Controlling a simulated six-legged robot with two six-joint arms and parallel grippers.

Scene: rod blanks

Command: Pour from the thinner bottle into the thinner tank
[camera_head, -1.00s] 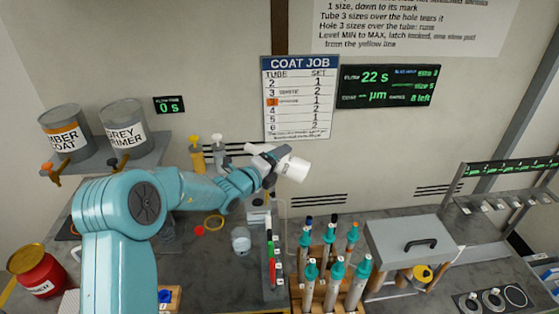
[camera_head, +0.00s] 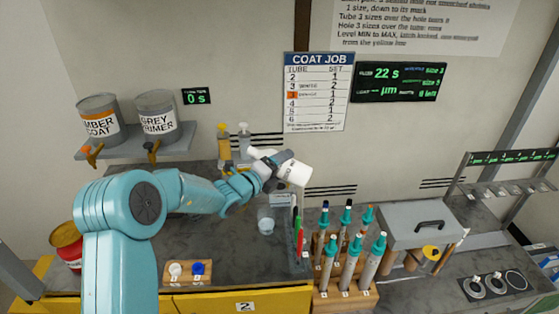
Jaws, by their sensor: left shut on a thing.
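My left gripper (camera_head: 275,167) is shut on a white bottle (camera_head: 298,174), held tilted above the middle of the bench, in front of the wall. Its label is too small to read. A small clear cup (camera_head: 265,221) stands on the bench below it. A red can with a yellow lid (camera_head: 66,240) stands at the far left, partly hidden by my arm; its label cannot be read here. No tank can be told for certain as the thinner tank. My right gripper is not in view.
Amber coat (camera_head: 98,120) and grey primer (camera_head: 157,116) cans sit on a wall shelf. A wooden rack of teal-topped tubes (camera_head: 345,262) stands right of centre, beside a grey lidded box (camera_head: 414,224). A small wooden block with white and blue caps (camera_head: 188,272) is at the front.

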